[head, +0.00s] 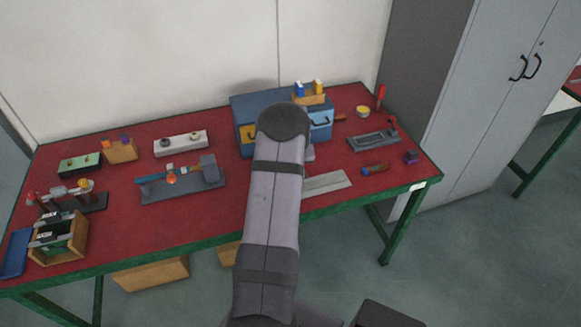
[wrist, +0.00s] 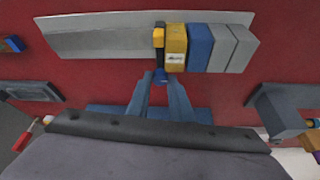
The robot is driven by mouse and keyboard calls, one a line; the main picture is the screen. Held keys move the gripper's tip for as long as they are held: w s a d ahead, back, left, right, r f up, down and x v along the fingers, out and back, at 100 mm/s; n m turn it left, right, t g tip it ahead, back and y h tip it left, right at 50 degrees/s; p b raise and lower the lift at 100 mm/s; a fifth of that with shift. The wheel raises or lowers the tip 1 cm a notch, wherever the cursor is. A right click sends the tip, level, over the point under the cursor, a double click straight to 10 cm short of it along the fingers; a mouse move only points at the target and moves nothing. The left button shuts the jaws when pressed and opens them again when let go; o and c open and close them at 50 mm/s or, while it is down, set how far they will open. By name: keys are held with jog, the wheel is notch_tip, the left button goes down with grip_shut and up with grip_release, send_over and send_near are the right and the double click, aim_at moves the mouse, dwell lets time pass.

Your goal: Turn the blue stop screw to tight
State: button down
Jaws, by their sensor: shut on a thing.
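The blue stop screw (wrist: 161,77) shows as a small blue piece at the lower end of a black and yellow part in the wrist view. My gripper (wrist: 160,76) is shut on it, with its two blue-grey fingers (wrist: 178,98) on either side. The black and yellow part (wrist: 158,38) stands beside a yellow block (wrist: 176,46), a blue block (wrist: 199,47) and grey blocks (wrist: 232,48). They are on or over a grey metal plate (wrist: 95,36). In the head view my arm hides my gripper and the screw.
The red bench (head: 110,220) has a blue toolbox (head: 242,105) at the back. A grey tray (head: 372,141) and a blue-orange tool (head: 375,169) lie to the right. A grey base (head: 183,193) with parts lies to the left. A grey cabinet (head: 490,100) stands beyond the bench.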

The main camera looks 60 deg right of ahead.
jog(key=shift+w+r+m+g+p, duration=0.1)
jog(key=shift+m+g+p, duration=0.35)
jog(key=shift+m, duration=0.55)
jog(key=shift+w+f+m+g+h+b, duration=0.1)
jog(key=shift+f+m+g+h+b, duration=0.2)
jog(key=shift+m+b, duration=0.45)
jog(key=m+g+b, duration=0.1)
jog(key=m+b, duration=0.2)
jog(key=b, duration=0.2)
jog(key=shift+w+f+b, duration=0.15)
jog(key=shift+b, duration=0.25)
jog(key=m+b, duration=0.1)
jog(key=m+g+b, duration=0.1)
jog(key=b, duration=0.1)
jog(key=shift+r+m, duration=0.3)
jog(key=shift+m, duration=0.05)
jog(key=shift+r, duration=0.1)
jog(key=c, duration=1.6)
grip_release()
jog(key=shift+o, duration=0.2)
jog(key=shift+b+v, duration=1.1)
jog(key=shift+v, duration=2.55)
